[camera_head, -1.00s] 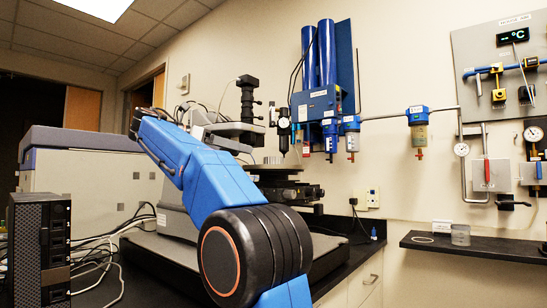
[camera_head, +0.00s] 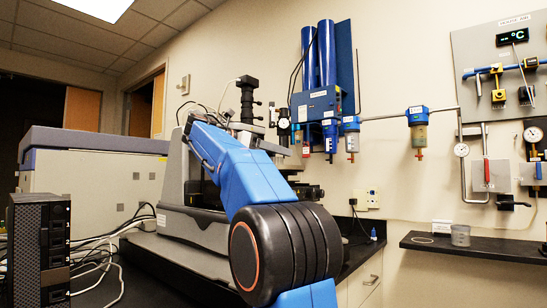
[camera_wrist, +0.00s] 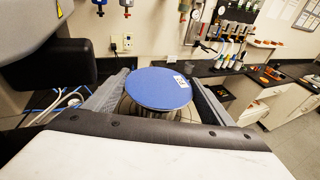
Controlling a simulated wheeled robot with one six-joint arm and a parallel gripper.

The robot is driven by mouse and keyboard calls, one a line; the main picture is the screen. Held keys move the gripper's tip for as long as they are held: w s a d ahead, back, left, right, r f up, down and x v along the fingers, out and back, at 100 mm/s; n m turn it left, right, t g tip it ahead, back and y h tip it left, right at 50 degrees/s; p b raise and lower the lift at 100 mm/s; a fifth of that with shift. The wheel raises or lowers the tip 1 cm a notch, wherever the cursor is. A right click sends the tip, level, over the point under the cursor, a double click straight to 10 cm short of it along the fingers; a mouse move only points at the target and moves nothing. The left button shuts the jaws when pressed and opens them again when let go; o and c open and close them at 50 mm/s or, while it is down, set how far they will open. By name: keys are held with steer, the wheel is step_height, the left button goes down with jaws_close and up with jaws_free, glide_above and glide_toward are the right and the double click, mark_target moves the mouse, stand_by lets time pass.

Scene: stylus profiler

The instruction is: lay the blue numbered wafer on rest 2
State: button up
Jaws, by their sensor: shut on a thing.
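The blue wafer (camera_wrist: 157,88), a round disc with a small white label on its right side, is between the two fingers of my gripper (camera_wrist: 156,84) in the wrist view. The fingers are shut on it at its left and right edges. The label's number is too small to read. A ribbed, greyish round part shows just below the wafer; I cannot tell whether they touch. In the head view my arm hides the gripper and wafer. I cannot make out rest 2 in either view.
The profiler (camera_head: 175,200) stands on the black bench behind my arm. Its dark housing (camera_wrist: 62,75) is close at the wrist view's left. A black wall shelf (camera_head: 480,246) carries a clear jar (camera_head: 460,236) at right. A black computer tower (camera_head: 40,250) stands at left.

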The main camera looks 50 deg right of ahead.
steer(key=shift+a+f, duration=0.15)
steer(key=shift+f, duration=0.35)
steer(key=shift+f, duration=0.25)
steer(key=o, duration=1.5)
